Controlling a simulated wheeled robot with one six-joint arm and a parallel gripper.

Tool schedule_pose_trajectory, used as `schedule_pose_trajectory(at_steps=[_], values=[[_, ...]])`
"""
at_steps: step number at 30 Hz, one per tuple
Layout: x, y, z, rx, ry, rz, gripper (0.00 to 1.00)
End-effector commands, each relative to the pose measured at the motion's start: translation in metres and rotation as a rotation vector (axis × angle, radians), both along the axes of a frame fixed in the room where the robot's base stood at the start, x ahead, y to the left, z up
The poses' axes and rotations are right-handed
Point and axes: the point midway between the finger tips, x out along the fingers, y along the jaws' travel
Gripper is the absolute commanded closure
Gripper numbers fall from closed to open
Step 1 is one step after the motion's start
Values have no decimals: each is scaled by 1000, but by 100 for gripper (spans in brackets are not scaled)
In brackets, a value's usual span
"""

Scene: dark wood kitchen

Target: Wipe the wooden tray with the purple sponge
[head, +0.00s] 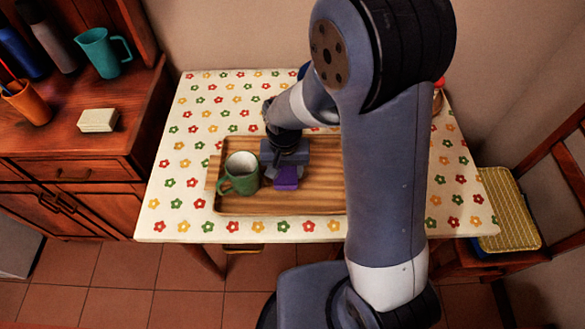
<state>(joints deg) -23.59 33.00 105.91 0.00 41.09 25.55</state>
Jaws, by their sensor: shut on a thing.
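The wooden tray (320,202) lies on the table with the flowered cloth. My arm hides its right part. The purple sponge (287,177) is at the tray's left half, under my gripper (286,166). My gripper points down and is shut on the sponge. The sponge appears to be at the tray's surface, but I cannot tell whether it touches it. A green mug (240,175) stands on the tray's left end, just left of my gripper and the sponge.
A wooden cabinet (70,140) at the left holds a teal jug (103,52), an orange cup (27,103), a pale block (98,120) and bottles. A chair with a yellow seat (508,208) stands at the right. The cloth (200,110) is clear behind the tray's left side.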

Motion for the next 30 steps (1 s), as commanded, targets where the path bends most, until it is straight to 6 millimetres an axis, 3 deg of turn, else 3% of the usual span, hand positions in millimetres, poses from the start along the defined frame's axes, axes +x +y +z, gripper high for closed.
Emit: schedule_pose_trajectory(at_steps=[16,30], values=[[1,31,-3,0,0,1,65],[0,1,-5,-1,2,-1,65]])
